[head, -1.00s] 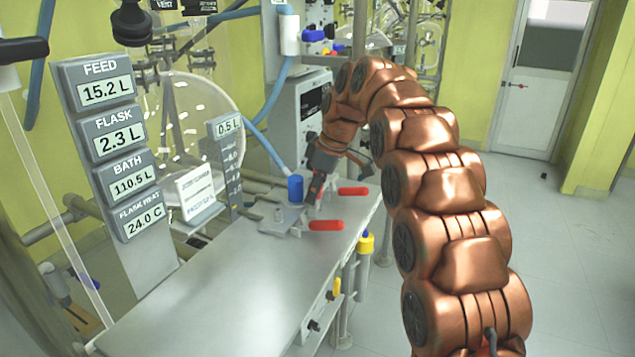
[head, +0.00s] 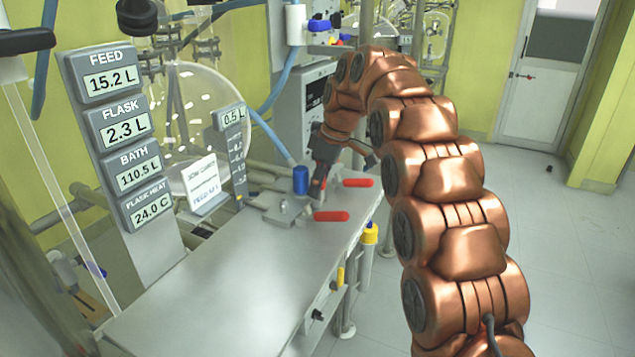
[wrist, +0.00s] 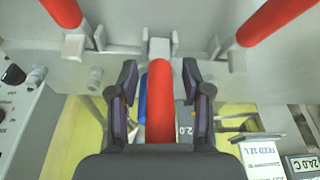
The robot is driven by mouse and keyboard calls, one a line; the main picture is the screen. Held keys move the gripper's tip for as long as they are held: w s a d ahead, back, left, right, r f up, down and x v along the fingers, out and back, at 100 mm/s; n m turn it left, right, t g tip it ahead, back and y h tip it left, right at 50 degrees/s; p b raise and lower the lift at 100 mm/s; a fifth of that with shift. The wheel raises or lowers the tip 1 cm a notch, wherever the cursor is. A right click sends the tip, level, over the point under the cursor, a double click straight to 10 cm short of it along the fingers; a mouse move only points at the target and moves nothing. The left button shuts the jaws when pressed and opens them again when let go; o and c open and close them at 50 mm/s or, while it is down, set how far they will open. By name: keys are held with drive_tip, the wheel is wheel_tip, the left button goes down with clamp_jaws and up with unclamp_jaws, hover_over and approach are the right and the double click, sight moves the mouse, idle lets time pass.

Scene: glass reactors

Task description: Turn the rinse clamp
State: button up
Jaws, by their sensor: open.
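Three clamps with red handles are at the bench's far end. No label tells me which is the rinse clamp. The middle red handle (wrist: 160,105) stands between the fingers of my open gripper (wrist: 160,82) in the wrist view, and I see no firm grip on it. The other two handles show at the upper left (wrist: 62,12) and upper right (wrist: 270,20) there. In the head view these two lie flat, one nearer (head: 331,216) and one farther (head: 357,183). My gripper (head: 321,183) points down between them, mostly hiding the middle one.
A blue-capped part (head: 300,180) stands just left of my gripper. The steel bench (head: 225,270) is bare towards the front. A display column (head: 118,127) and a round glass flask (head: 215,105) stand at left. A yellow-topped post (head: 370,235) is beside the bench's right edge.

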drive_tip(key=shift+v, duration=2.5)
drive_tip(key=s+d, duration=0.4)
drive_tip(key=d, duration=0.7)
drive_tip(key=shift+s, duration=0.35)
drive_tip(key=shift+s, duration=0.1)
drive_tip(key=s+f+m+g+h, duration=0.1)
drive_tip(key=s+f+m, duration=0.4)
drive_tip(key=s, duration=0.8)
drive_tip(key=s+f+m+g+h, duration=0.15)
drive_tip(key=s+f+m, duration=0.35)
drive_tip(key=s, duration=0.9)
drive_tip(key=s+f+m+g+h, duration=0.1)
drive_tip(key=s+f+m, duration=0.2)
drive_tip(key=s+f, duration=0.7)
drive_tip(key=s+r+p, duration=0.2)
drive_tip(key=r+p, duration=1)
drive_tip(key=r, duration=0.2)
drive_tip(key=s+r+p, duration=0.2)
drive_tip(key=r+p, duration=0.9)
drive_tip(key=r, duration=0.3)
drive_tip(key=shift+s+a+m+p, duration=0.25)
drive_tip(key=shift+a+m+p, duration=0.05)
drive_tip(key=shift+a+p, duration=0.1)
drive_tip(key=shift+f+t+y, duration=0.1)
drive_tip(key=shift+t+y, duration=0.15)
